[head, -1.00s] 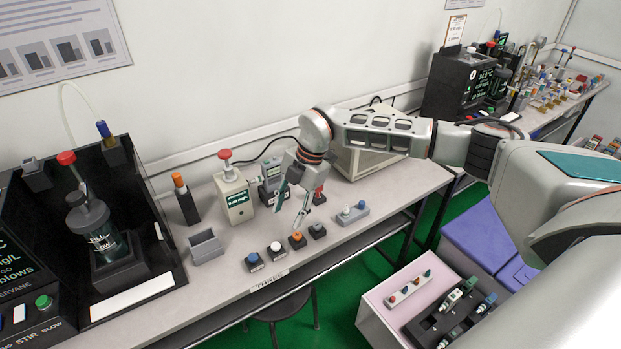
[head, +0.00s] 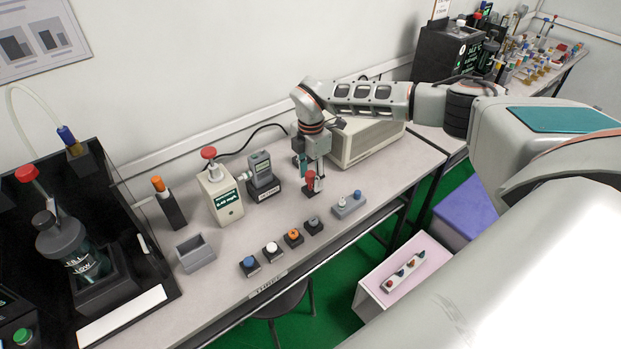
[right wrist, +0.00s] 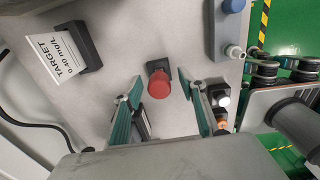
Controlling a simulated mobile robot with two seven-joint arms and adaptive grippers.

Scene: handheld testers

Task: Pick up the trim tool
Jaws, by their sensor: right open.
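The trim tool appears to be the red-handled piece (head: 310,182) standing upright in a small dark base on the bench, in front of the beige box. In the right wrist view its round red top (right wrist: 158,84) shows from above, between the fingers. My right gripper (head: 311,168) is over it, pointing down. In the right wrist view the teal-padded fingers of the right gripper (right wrist: 158,97) are spread to either side of the red top, with gaps on both sides. Contact is not visible. My left gripper is out of view.
A beige tester (head: 220,196) with a red knob and a grey meter (head: 262,172) stand left of the gripper. Several button blocks (head: 272,251) line the front edge. A grey tray (head: 195,253) is at left. The beige box (head: 366,143) stands close behind.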

